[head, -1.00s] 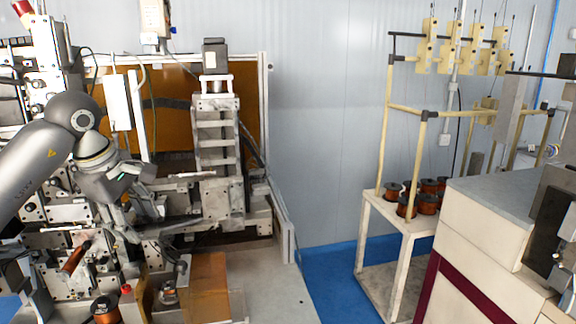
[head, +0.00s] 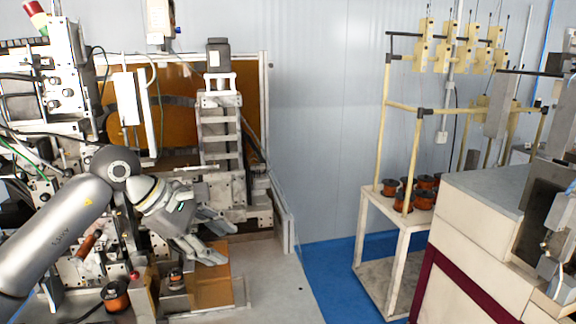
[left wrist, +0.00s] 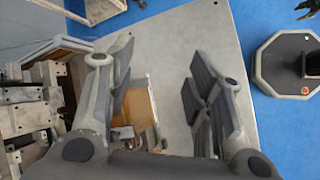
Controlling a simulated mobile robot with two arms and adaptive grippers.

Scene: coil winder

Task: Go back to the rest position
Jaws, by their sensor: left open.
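My left gripper (head: 222,240) is open and empty in the head view, in front of the coil winder (head: 70,100) and above its table, near a brown box (head: 210,285). Nothing is held between the fingers.
A spool of copper wire (head: 116,296) stands at the table's front left. The grey table top (head: 270,275) is clear to the right. A wire rack (head: 385,215) with several copper spools and a beige cabinet (head: 480,230) stand farther right, with blue floor between.

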